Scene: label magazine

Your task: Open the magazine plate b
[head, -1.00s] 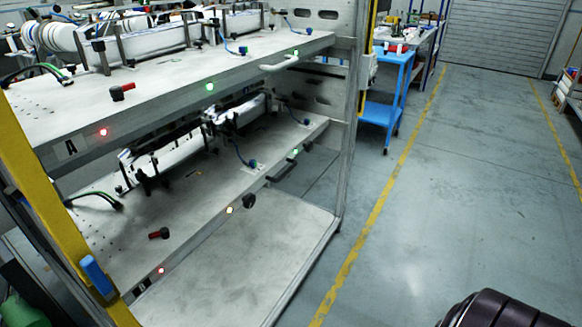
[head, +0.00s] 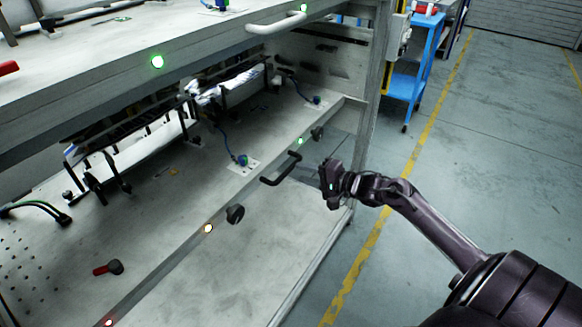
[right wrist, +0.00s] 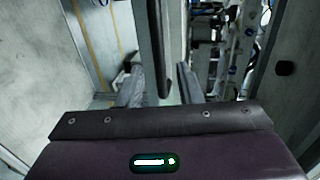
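Plate b, the lower magazine plate (head: 185,215), is a grey shelf under the upper plate, with a black bar handle (head: 281,169) on its front edge. My right gripper (head: 328,178) is just right of the handle in the head view, apart from it there. In the right wrist view, the two fingers (right wrist: 160,88) stand apart, with a dark upright bar (right wrist: 160,45), seemingly the handle, lined up between them. I see no contact. My left gripper is not in view.
The upper plate (head: 110,62) with a white handle (head: 276,22) overhangs the lower one. Black knobs (head: 235,214) and lights line the lower front edge. A blue cart (head: 408,80) stands behind the frame. The floor at right is clear.

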